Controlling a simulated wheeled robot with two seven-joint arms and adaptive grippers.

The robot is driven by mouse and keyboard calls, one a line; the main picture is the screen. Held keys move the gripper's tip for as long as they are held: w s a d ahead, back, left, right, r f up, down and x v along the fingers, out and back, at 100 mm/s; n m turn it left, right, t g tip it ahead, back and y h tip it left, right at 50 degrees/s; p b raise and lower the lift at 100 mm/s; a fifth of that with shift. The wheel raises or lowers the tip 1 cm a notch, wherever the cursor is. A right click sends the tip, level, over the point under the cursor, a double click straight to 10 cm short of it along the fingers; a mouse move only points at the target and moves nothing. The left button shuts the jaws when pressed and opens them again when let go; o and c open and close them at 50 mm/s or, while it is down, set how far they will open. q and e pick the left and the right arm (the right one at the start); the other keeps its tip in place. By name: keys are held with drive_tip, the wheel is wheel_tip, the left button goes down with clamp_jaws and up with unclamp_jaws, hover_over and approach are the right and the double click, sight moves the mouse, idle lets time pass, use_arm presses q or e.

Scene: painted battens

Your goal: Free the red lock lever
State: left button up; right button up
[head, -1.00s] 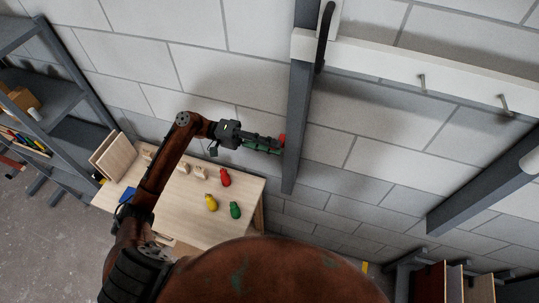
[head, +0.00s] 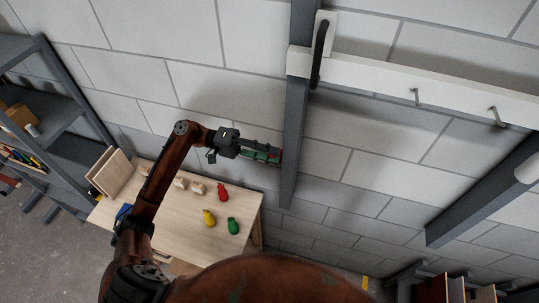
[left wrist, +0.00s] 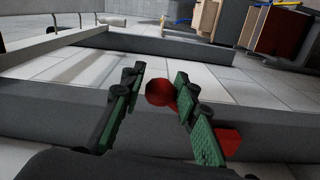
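The red lock lever shows in the left wrist view as a round red knob (left wrist: 160,93) and a red block (left wrist: 228,142) on the face of a grey post (head: 293,120). In the head view only a little red (head: 276,152) shows at my fingertips. My left gripper (head: 268,156) is at the post's left edge. In the left wrist view its green-padded fingers (left wrist: 153,100) are apart, with the knob between them. The red block is partly behind the right finger. I cannot tell whether either finger touches the knob. My right gripper is not in view.
A white batten (head: 380,75) with metal hooks and a black handle (head: 321,48) crosses the post above. A wooden table (head: 180,225) below holds red, yellow and green pieces. A grey shelf (head: 75,130) stands left. A second grey post (head: 480,200) is at right.

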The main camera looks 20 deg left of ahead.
use_arm(q)
drive_tip(key=o, duration=0.3)
drive_tip(key=shift+w+a+r+t, duration=0.1)
drive_tip(key=shift+w+r+t, duration=0.2)
drive_tip(key=shift+t, duration=0.1)
drive_tip(key=shift+o, duration=0.4)
drive_tip(key=shift+f, duration=0.15)
drive_tip(key=shift+w, duration=0.15)
drive_tip(key=a, duration=1.2)
drive_tip(key=shift+s+f, duration=0.15)
drive_tip(key=shift+s, duration=0.05)
drive_tip(key=s, duration=1.5)
